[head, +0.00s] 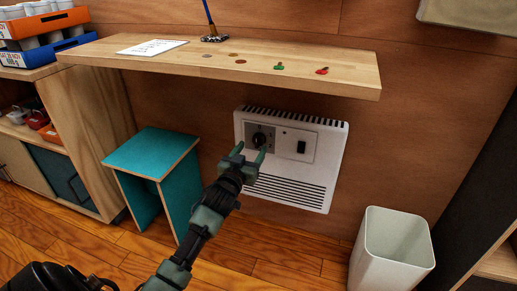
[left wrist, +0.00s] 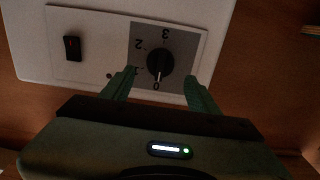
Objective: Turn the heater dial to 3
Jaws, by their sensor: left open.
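The white wall heater (head: 291,158) hangs on the wood wall below the shelf, with a black rocker switch (head: 301,147) on its panel. Its black dial (head: 260,140) is on the left of the panel in the head view. In the left wrist view the heater is upside down; the dial (left wrist: 160,61) has its white mark at 0, and the numbers 2 and 3 show on the grey plate. My left gripper (head: 248,152) is open in front of the dial. In the left wrist view its fingers (left wrist: 158,80) stand on either side of the dial's lower part, apparently not gripping it.
A wooden shelf (head: 230,62) juts out above the heater, holding a paper (head: 153,47) and small items. A teal stool (head: 152,153) stands left of my arm. A white bin (head: 391,252) stands at the lower right. Wood floor lies open between them.

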